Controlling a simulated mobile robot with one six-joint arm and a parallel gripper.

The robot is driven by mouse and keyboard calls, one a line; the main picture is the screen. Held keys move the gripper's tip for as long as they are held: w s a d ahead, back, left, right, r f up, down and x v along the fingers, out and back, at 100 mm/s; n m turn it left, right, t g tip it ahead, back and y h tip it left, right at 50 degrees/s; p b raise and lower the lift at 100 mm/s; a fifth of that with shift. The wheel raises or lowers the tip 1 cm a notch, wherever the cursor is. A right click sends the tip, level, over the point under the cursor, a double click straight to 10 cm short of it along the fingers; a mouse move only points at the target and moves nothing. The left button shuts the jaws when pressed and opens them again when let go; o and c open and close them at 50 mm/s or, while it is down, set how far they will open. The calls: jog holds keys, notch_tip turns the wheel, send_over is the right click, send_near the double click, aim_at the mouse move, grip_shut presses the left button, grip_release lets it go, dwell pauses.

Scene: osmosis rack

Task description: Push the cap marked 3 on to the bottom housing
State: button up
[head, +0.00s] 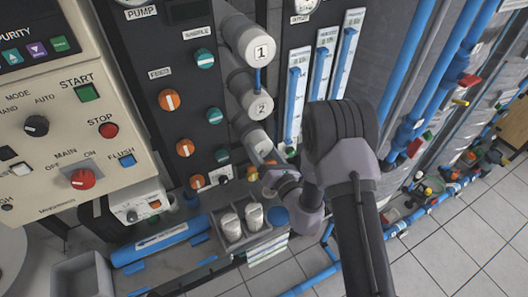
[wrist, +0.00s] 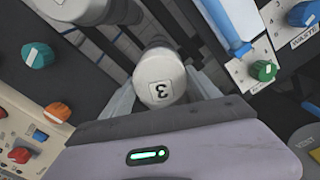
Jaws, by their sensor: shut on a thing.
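The white round cap marked 3 (wrist: 160,80) sits between the two pale fingers of my gripper (wrist: 164,92) in the wrist view, its label upside down. My gripper is shut on it. The dark end of the bottom housing (wrist: 157,44) shows just behind the cap, roughly in line with it. I cannot tell whether a gap is left between them. In the head view my gripper (head: 270,166) is at the bottom housing (head: 243,123), below the housings marked 1 (head: 261,50) and 2 (head: 260,107). The 3 label is not readable there.
Flow meters with blue tubes (head: 297,95) stand right of the housings. Orange and teal knobs (head: 169,100) are on the dark panel to the left. A grey holder (head: 238,240) with two white cylinders (head: 254,216) stands below. Tiled floor (head: 440,250) is open at the lower right.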

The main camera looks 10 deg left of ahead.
jog(key=shift+w+a, duration=0.1)
jog(key=o, duration=1.5)
